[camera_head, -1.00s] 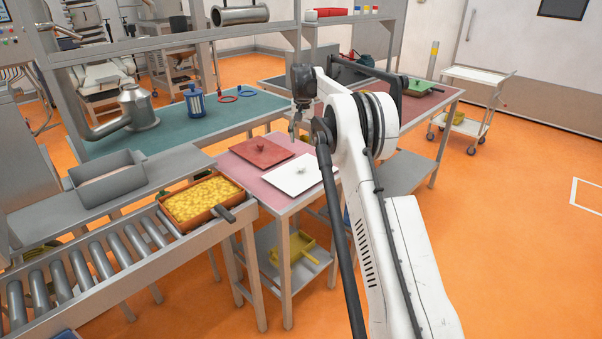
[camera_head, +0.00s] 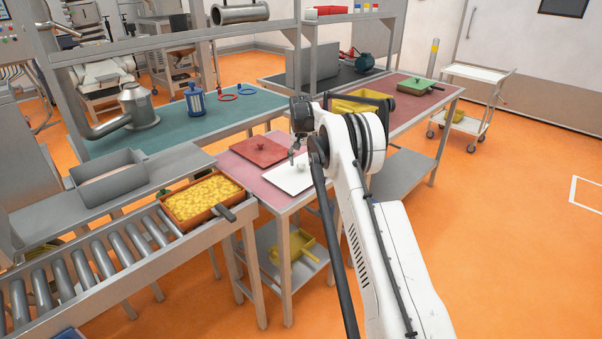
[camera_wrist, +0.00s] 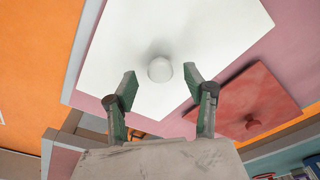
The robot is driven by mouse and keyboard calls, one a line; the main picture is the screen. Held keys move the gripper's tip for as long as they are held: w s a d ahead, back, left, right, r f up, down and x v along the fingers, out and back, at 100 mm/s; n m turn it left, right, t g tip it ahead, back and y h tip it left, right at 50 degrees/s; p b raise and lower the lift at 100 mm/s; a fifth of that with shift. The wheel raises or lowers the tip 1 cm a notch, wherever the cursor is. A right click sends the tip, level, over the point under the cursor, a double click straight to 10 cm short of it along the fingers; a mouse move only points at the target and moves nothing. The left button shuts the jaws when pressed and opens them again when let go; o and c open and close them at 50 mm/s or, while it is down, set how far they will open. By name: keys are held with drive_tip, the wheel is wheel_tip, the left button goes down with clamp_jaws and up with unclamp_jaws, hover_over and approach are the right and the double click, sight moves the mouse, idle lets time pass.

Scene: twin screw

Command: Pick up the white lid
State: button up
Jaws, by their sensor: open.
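The white lid (camera_head: 287,181) lies flat on the pink-topped table, next to the red lid. In the wrist view the white lid (camera_wrist: 215,30) fills the upper middle, with its round white knob (camera_wrist: 160,69) at its centre. My gripper (camera_head: 294,158) is over the white lid in the head view. In the wrist view my gripper (camera_wrist: 161,83) has its two green fingers spread apart, with the knob between and slightly beyond the tips. Nothing is held. The exact height above the knob cannot be told.
The red lid (camera_head: 260,151) with its own knob lies close beside the white one. A red tray of yellow pieces (camera_head: 203,199) stands on the roller conveyor to the left.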

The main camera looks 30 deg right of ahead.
sight(301, 169)
wheel_tip(301, 169, down, 2)
drive_tip(key=shift+w+f, duration=0.15)
drive_tip(key=shift+f, duration=0.1)
clamp_jaws()
drive_tip(key=shift+r, duration=0.1)
